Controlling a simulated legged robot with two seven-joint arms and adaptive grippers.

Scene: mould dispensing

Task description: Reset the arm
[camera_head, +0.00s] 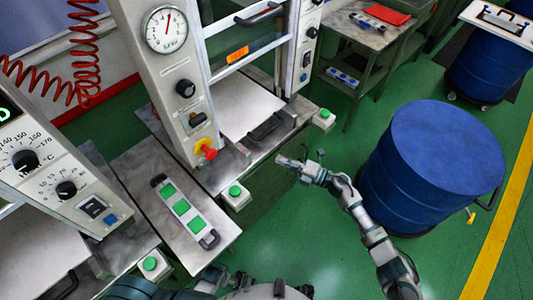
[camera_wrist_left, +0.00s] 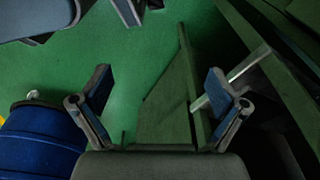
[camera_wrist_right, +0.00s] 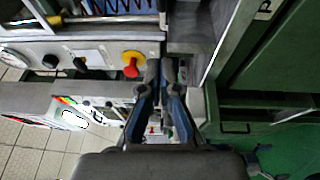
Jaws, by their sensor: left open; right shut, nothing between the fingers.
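My right arm (camera_head: 365,225) reaches up from the lower right in the head view. Its gripper (camera_head: 282,161) is in front of the press's table edge, right of the red knob (camera_head: 208,151), apart from it. In the right wrist view the gripper (camera_wrist_right: 161,72) is shut and empty, its blue-lined fingers together; the red knob on its yellow base (camera_wrist_right: 131,67) shows just left of the tips. My left gripper (camera_wrist_left: 158,82) is open and empty in the left wrist view, fingers spread above green floor and a dark green frame. I cannot make it out clearly in the head view.
The press (camera_head: 150,70) with its gauge stands at the back left. A green-button panel (camera_head: 183,208) lies on a metal table at the left. A blue drum (camera_head: 430,165) stands right of my right arm. Green floor (camera_head: 330,270) is clear between.

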